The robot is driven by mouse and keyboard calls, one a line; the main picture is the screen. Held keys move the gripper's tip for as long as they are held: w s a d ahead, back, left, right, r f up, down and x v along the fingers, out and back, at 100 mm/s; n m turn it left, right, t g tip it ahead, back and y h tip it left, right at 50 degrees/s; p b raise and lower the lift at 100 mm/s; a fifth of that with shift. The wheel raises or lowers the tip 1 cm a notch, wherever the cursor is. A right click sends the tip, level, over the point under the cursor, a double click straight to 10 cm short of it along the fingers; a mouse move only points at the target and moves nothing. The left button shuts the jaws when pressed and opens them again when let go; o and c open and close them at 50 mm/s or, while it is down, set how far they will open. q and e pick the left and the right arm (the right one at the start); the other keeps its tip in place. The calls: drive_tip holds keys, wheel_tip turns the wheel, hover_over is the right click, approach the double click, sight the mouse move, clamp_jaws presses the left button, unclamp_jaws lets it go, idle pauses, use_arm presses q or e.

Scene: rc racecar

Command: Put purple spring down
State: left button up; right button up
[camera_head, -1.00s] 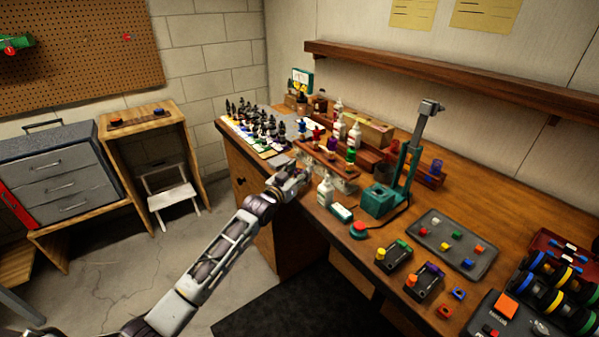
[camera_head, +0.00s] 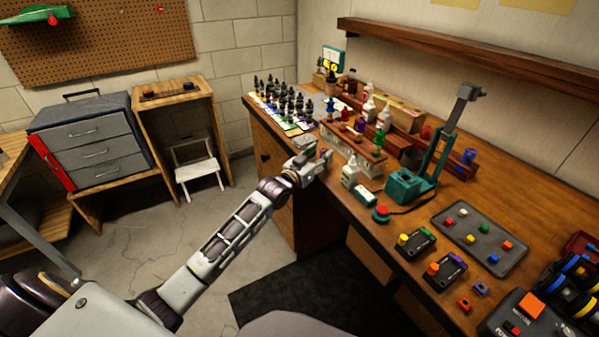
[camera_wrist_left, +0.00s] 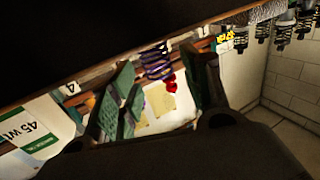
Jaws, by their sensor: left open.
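My left gripper (camera_head: 318,163) is at the front edge of the workbench, just left of a small wooden rack (camera_head: 372,156). The left wrist view shows its two green-padded fingers (camera_wrist_left: 163,95) spread apart with nothing gripped. The purple spring (camera_head: 361,126) stands upright on the rack, among coloured springs. A purple coil also shows in the left wrist view (camera_wrist_left: 155,62), beyond the fingertips and seen in the gap between them, with a red one (camera_wrist_left: 171,84) beside it. My right gripper is not in view.
Rows of black shock absorbers (camera_head: 290,100) stand at the bench's far left end. A white bottle (camera_head: 349,172), a teal stand (camera_head: 405,186) and a red button (camera_head: 381,213) are near the rack. Open floor (camera_head: 185,240) lies left of the bench.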

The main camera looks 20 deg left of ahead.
use_arm(q)
drive_tip(key=v, duration=1)
idle(0.4)
drive_tip(key=shift+s+a, duration=0.1)
drive_tip(key=shift+s, duration=0.05)
